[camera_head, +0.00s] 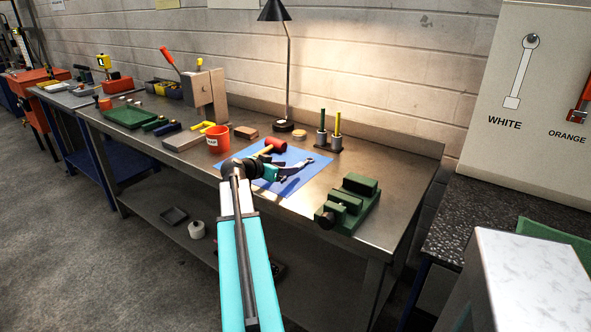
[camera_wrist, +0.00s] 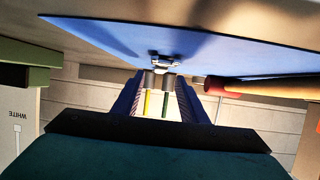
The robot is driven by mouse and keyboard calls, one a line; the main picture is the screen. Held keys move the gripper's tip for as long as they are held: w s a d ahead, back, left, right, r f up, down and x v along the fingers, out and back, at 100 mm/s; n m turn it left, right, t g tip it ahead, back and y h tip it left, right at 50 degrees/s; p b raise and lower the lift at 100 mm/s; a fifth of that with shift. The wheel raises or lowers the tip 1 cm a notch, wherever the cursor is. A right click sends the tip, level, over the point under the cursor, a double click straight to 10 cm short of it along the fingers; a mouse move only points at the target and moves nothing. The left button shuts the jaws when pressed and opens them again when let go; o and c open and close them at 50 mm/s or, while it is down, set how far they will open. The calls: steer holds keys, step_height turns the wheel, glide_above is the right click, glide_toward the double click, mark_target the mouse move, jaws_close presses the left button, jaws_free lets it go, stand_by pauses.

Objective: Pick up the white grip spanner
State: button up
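A grey metal spanner (camera_head: 308,161) lies on the blue mat (camera_head: 232,161) on the steel bench, just beyond my gripper (camera_head: 285,168). In the wrist view, which is upside down, the spanner (camera_wrist: 165,62) appears small and end-on ahead of the fingertips. My gripper (camera_wrist: 160,82) is open there, with a clear gap between its two fingers and nothing held. I cannot tell the colour of the spanner's grip. The wall board shows a spanner drawing labelled WHITE (camera_head: 521,72).
A red-headed mallet (camera_head: 275,146) lies on the mat close beside my gripper. A green vise (camera_head: 350,204) stands to the right. A stand with green and yellow handles (camera_head: 328,141) is behind the spanner. An orange mug (camera_head: 218,139) and wooden block are left.

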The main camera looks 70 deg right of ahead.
steer(key=shift+p+x, duration=0.5)
steer(key=shift+x, duration=1.55)
jaws_close()
